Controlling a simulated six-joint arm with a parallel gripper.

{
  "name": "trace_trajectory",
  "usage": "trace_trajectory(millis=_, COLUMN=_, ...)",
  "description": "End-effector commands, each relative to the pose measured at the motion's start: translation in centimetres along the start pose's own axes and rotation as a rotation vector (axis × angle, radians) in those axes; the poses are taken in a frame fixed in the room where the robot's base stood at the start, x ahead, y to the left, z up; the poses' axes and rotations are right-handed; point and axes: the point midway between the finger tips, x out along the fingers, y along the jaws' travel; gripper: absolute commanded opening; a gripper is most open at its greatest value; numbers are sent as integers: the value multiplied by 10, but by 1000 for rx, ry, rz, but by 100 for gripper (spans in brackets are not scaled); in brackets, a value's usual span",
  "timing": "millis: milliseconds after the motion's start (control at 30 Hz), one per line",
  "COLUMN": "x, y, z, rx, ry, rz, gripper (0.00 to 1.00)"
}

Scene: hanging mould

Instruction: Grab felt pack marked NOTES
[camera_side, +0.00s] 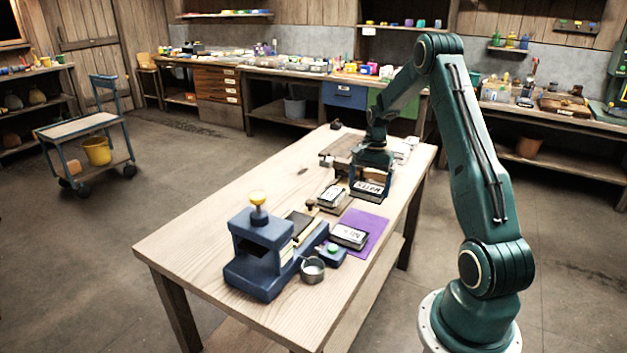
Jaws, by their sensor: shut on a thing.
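The felt pack marked NOTES (370,188) is dark with a white label and is at the far half of the wooden table. My gripper (371,181) points down over it, with a finger at each side, and is shut on the pack. I cannot tell whether the pack rests on the table or is just above it. A second labelled pack (349,236) lies on the purple mat (370,222). A third labelled pack (333,195) lies just left of my gripper; its label is too small to read.
A blue press-like device (262,250) with a yellow knob stands at the table's near end. A small metal cup (312,270) and a wooden-handled stamp (311,204) stand close by. The left side of the wooden table (220,225) is clear. Small items lie behind my gripper.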

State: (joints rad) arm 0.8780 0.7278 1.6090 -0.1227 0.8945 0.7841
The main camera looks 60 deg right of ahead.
Motion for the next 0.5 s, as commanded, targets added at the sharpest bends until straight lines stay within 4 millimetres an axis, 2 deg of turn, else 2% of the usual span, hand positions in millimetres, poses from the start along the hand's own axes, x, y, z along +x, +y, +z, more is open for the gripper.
trace_trajectory(millis=33, x=-14, y=-1, z=0, rx=0, ry=5, rz=-4, gripper=65)
trace_trajectory(millis=200, x=-50, y=0, z=5, rx=0, ry=5, rz=-4, gripper=65)
trace_trajectory(millis=500, x=-95, y=0, z=11, rx=1, ry=2, rz=-2, gripper=65)
